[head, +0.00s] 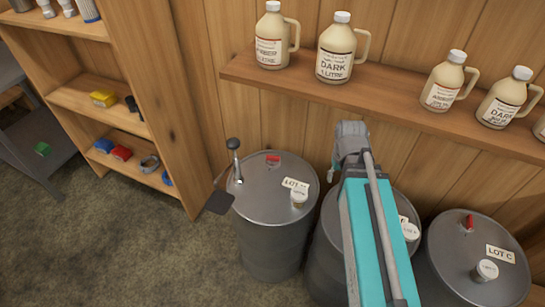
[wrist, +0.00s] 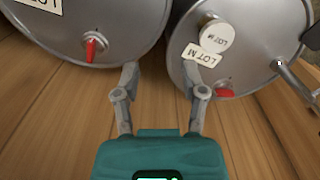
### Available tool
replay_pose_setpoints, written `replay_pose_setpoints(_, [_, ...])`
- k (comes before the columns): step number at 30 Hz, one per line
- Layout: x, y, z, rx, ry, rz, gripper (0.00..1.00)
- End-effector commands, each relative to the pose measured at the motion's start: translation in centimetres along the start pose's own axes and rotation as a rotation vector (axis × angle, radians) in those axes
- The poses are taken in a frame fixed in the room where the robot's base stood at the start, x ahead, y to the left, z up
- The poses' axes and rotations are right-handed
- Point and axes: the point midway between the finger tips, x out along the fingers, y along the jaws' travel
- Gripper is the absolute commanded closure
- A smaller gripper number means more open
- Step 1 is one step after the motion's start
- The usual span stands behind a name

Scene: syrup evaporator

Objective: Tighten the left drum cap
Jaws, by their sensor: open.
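The wrist view shows this drum at upper right (wrist: 180,62), with the red handle (wrist: 224,93) just right of my gripper's right finger, which partly hides the cap's base. My gripper (wrist: 164,82) is open and empty, its fingers spread over the wood between two drums.
The middle drum's red handle (wrist: 91,48) shows in the wrist view. The right drum (head: 447,250) stands beyond. A shelf of jugs (head: 395,101) overhangs the back.

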Motion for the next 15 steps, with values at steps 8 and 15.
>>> replay_pose_setpoints(8, [2.7, -3.1, -8.1, -0.332, 0.014, 0.002, 0.46])
replay_pose_setpoints(15, [3.8, -8.8, -16.6, -0.773, 0.014, 0.004, 0.46])
